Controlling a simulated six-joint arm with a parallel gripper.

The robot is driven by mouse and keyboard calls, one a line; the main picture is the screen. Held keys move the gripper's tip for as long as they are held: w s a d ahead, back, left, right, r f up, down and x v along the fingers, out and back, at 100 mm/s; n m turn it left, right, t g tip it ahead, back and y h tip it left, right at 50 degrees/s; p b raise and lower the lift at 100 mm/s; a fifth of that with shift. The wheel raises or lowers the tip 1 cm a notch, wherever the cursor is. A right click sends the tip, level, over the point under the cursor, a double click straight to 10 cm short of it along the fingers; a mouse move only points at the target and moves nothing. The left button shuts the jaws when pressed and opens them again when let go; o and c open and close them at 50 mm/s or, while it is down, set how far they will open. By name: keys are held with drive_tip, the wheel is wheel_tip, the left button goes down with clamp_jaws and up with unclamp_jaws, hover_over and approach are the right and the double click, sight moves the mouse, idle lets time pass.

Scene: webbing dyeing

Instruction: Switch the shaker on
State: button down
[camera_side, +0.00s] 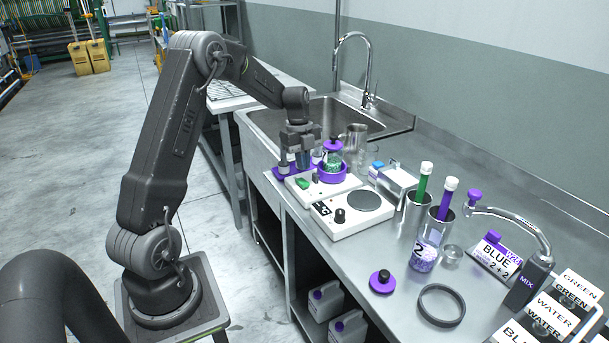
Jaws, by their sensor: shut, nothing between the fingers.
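The shaker (333,191) is a white low box on the steel counter, behind and left of a hotplate. A green switch (302,183) sits on its front left part, with a small dark knob beside it. A purple round holder (331,174) on its top carries a vessel with green content and a purple lid. My gripper (303,166) points down over the left side of the shaker, close to the green switch. Its fingers are shut and empty. I cannot tell whether the fingertips touch the switch, or which way the switch is set.
The white hotplate (340,222) stands in front of the shaker. Metal cylinders with green and purple tubes (422,182), a jar marked 2 (425,250), a purple lid (382,283) and a dark ring (441,306) stand to the right. A sink (330,112) lies behind.

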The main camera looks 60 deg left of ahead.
sight(305, 182)
drive_tip(key=shift+d+f, duration=0.2)
drive_tip(key=shift+f, duration=0.8)
drive_tip(key=shift+d+f, duration=0.15)
drive_tip(key=shift+f, duration=0.8)
